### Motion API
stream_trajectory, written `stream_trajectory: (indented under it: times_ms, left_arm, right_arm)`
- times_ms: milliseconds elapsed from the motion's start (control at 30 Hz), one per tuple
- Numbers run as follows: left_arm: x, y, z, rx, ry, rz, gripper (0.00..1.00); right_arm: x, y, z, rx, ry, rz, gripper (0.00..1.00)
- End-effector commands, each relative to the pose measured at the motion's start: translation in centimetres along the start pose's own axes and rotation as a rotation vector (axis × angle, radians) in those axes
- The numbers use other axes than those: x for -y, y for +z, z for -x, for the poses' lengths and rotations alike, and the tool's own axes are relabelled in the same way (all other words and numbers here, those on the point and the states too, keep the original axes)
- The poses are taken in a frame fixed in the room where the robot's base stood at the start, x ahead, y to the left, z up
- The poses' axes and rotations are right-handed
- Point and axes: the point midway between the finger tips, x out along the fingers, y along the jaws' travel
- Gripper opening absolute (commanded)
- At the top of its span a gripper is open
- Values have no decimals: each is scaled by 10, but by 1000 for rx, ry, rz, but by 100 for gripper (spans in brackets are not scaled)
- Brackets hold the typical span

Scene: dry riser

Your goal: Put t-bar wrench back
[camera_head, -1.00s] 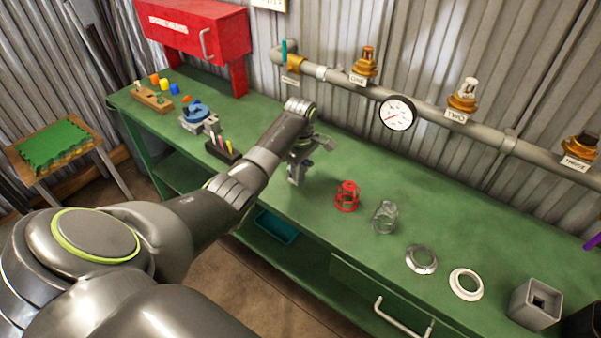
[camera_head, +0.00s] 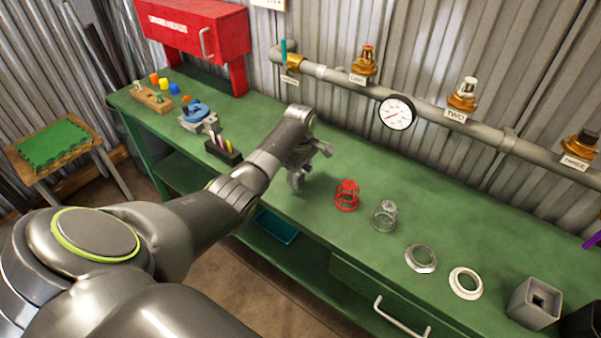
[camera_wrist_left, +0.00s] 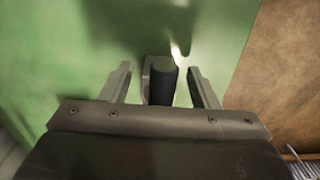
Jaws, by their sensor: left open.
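My left gripper (camera_head: 311,165) is open, low over the green bench near its front edge, to the left of the red cage. In the left wrist view, its two fingers (camera_wrist_left: 163,85) stand apart on either side of a dark round bar (camera_wrist_left: 161,82) with a grey block-like part behind it. The bar may be part of the t-bar wrench, but I cannot tell for sure. I see no clear t-bar wrench in the head view; my arm hides part of the bench. My right gripper is not in view.
On the green bench (camera_head: 430,205) stand a red cage (camera_head: 347,195), a clear jar-like part (camera_head: 385,216), two rings (camera_head: 421,258) and a grey square holder (camera_head: 535,303). A pen block (camera_head: 223,152) and blue vise (camera_head: 196,115) lie left. A pipe with valves (camera_head: 440,112) runs behind.

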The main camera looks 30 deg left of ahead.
Motion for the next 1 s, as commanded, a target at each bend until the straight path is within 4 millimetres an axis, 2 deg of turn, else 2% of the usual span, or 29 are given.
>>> stream_trajectory:
  times_ms: [167,400,600,800,1000]
  left_arm:
    - [-1,0,18,-1,4,-1,55]
    - [-2,-1,69,-1,6,-1,55]
    - [-1,0,104,-1,4,0,55]
    - [-1,-1,121,0,2,1,55]
    - [0,0,122,0,0,1,55]
  right_arm:
    - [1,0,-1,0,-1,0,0]
    - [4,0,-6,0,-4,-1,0]
    - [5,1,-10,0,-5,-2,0]
    - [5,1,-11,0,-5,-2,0]
    - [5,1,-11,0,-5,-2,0]
